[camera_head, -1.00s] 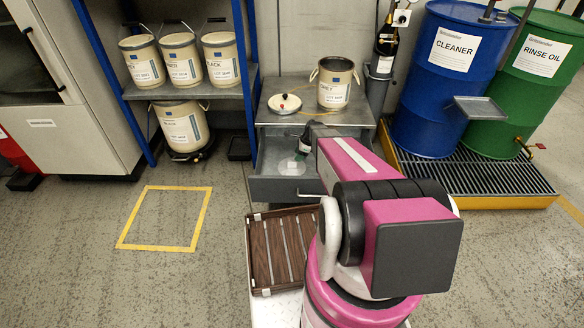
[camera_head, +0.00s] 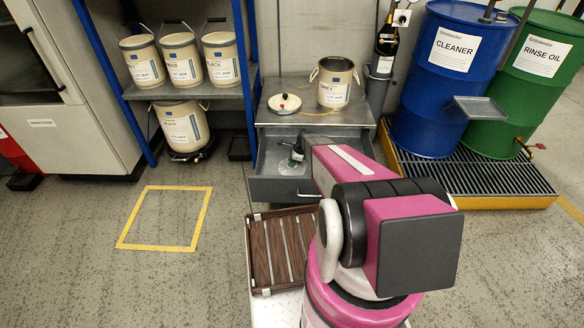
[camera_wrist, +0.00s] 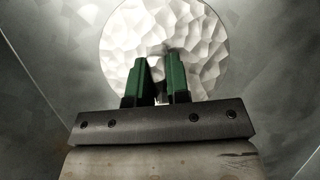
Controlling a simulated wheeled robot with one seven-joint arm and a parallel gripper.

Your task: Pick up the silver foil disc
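The silver foil disc (camera_wrist: 205,35) fills the upper middle of the wrist view, round and bright with a crumpled, faceted surface. In the head view the disc (camera_head: 286,168) lies in the open grey drawer (camera_head: 285,188), partly hidden by my gripper. My gripper (camera_head: 295,158) reaches into the drawer over the disc. In the wrist view its two green fingers (camera_wrist: 160,62) overlap the lower part of the disc, with a narrow gap between them. I cannot make out whether the tips touch the disc.
The drawer's walls surround my gripper. A pale lid (camera_head: 285,104) and an open bucket (camera_head: 336,82) stand on the bench top above. A brown slatted tray (camera_head: 262,250) is in front of the drawer.

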